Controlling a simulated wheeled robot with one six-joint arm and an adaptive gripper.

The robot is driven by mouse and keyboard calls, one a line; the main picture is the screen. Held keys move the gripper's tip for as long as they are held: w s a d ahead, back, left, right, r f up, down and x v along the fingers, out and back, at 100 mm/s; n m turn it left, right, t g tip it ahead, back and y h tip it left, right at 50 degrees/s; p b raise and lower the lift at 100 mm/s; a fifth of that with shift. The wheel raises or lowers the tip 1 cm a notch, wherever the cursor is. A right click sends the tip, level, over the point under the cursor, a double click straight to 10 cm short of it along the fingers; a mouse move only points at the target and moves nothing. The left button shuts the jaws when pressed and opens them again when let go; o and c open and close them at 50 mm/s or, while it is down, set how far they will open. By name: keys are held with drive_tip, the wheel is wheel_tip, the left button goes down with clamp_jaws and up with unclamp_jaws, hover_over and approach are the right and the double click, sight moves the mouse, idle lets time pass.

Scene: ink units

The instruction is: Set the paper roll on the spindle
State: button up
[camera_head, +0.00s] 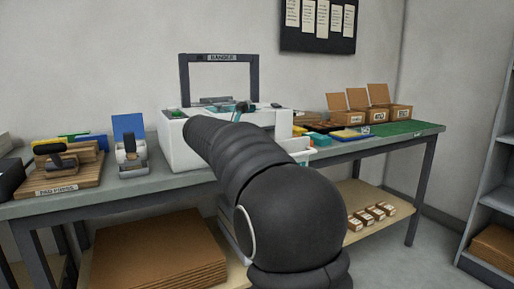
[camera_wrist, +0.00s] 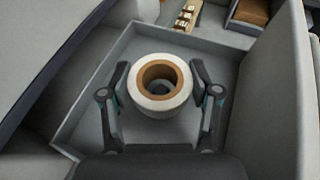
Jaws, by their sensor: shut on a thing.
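In the wrist view the paper roll (camera_wrist: 161,104) is white with a brown core, and its open end faces the camera. My gripper (camera_wrist: 161,78) has one finger on each side of the roll and is shut on it. The roll is over a grey, shallow-walled recess (camera_wrist: 98,82); I cannot tell how far it is above the floor of it. I cannot make out the spindle in either view. In the head view my arm covers the front of the white machine (camera_head: 180,148), which has a dark arch labelled BANDER (camera_head: 222,58).
The grey bench (camera_head: 100,200) carries a wooden stamp rack (camera_head: 62,184) and a tape dispenser (camera_head: 130,160) at left. Open brown boxes (camera_head: 358,116) and a green mat (camera_head: 405,128) are at right. Cardboard (camera_head: 150,255) and small boxes (camera_head: 372,214) lie on the lower shelf.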

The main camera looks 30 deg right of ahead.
drive_tip(key=shift+f+b, duration=0.4)
drive_tip(key=shift+f, duration=0.4)
idle(0.4)
drive_tip(key=shift+r+p, duration=0.4)
drive_tip(key=shift+r, duration=0.4)
drive_tip(key=shift+f+b, duration=0.4)
drive_tip(key=shift+f, duration=0.4)
idle(0.9)
drive_tip(key=o, duration=0.9)
drive_tip(key=shift+c, duration=0.2)
drive_tip(key=shift+p+v, duration=0.45)
drive_tip(key=shift+v, duration=5.1)
